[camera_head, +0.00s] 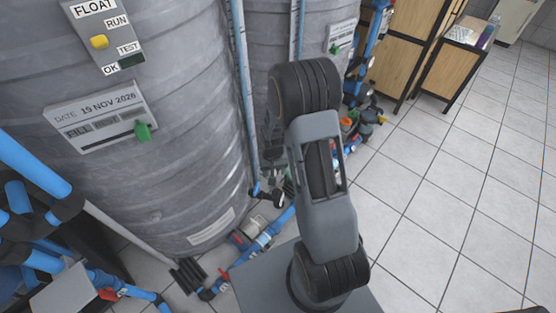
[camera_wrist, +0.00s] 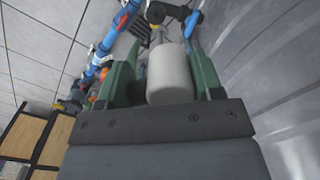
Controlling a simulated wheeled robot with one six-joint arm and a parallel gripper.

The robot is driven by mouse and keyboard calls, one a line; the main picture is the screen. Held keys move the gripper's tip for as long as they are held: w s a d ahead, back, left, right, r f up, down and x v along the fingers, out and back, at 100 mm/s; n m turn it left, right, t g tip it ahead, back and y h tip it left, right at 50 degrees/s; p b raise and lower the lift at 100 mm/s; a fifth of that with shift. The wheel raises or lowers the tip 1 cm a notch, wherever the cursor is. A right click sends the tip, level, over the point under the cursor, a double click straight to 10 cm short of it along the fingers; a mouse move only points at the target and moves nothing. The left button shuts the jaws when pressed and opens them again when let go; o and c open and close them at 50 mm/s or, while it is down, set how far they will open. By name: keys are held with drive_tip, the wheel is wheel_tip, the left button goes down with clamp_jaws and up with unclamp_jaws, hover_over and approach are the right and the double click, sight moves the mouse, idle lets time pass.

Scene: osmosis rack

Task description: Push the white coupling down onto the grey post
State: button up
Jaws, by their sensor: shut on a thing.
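The white coupling (camera_wrist: 169,76) is a pale, smooth cylinder in the wrist view. My gripper (camera_wrist: 164,60) is shut on it, with one green finger on each side. In the head view my gripper (camera_head: 271,150) is a small dark shape beside the large tank, partly behind my arm, and the coupling cannot be made out there. I cannot clearly identify the grey post in either view. A dark pipe fitting with a greyish round end (camera_wrist: 166,11) shows just beyond the coupling. Whether the coupling touches anything below is hidden.
A large ribbed grey tank (camera_head: 190,200) stands close on the left, with a second tank (camera_head: 275,40) behind. Blue pipes (camera_head: 262,238) run low beside them. Wooden cabinets (camera_head: 400,55) stand at the back. The tiled floor (camera_head: 450,180) is open on the right.

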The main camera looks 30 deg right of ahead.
drive_tip(key=w+a+r+n, duration=0.2)
drive_tip(key=a+r, duration=0.3)
drive_tip(key=r, duration=0.3)
drive_tip(key=shift+w+a+n, duration=0.2)
drive_tip(key=shift+a+n, duration=0.15)
drive_tip(key=shift+n, duration=0.25)
drive_tip(key=shift+a, duration=0.1)
